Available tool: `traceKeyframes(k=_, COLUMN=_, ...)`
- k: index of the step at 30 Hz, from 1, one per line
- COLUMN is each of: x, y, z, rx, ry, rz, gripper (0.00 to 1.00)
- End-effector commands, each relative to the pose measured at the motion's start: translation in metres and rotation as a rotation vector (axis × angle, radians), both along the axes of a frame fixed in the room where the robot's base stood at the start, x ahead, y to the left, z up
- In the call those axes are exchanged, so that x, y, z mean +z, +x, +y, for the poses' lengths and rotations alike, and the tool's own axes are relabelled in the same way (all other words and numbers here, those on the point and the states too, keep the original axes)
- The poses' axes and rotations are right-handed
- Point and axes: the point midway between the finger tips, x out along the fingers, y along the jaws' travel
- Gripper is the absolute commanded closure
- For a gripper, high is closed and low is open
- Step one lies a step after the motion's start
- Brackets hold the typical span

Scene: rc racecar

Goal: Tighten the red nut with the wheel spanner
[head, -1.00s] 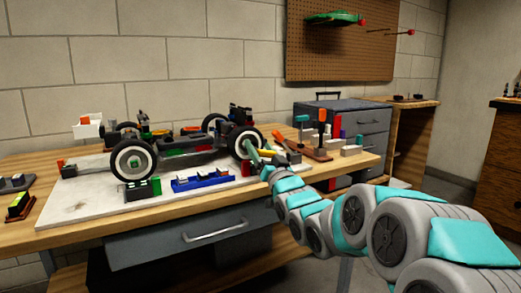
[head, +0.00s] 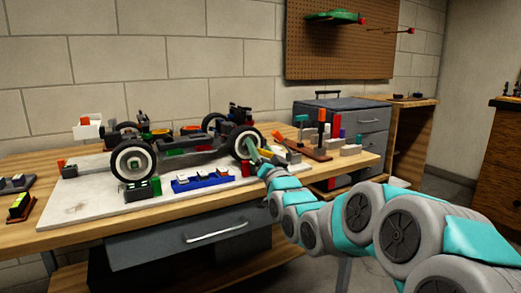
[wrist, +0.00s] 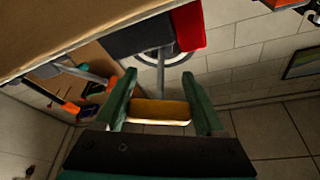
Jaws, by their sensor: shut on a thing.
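My gripper (head: 257,157) is at the near right wheel (head: 246,142) of the racecar (head: 190,141). In the wrist view my gripper (wrist: 158,77) has its green fingers on either side of a yellow handle (wrist: 158,112). The handle has a grey shaft that runs away toward a pale wheel ring (wrist: 180,59); I take this tool for the wheel spanner. The spanner's far end is hidden at the wheel, so I cannot tell whether it sits on a nut. I cannot make out the red nut.
The car stands on a pale board (head: 85,205) on a wooden workbench. A blue holder (head: 195,184) lies in front of the car. A tool rack with upright handles (head: 305,150) stands to the right of my gripper. A red block (wrist: 188,25) is near the wheel.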

Motion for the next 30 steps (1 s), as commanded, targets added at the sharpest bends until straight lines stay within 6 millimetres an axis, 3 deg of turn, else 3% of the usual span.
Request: traceKeyframes(k=30, x=0.0007, y=0.0008, z=-0.0024, rx=-0.009, ry=0.173, rz=0.112, gripper=0.95)
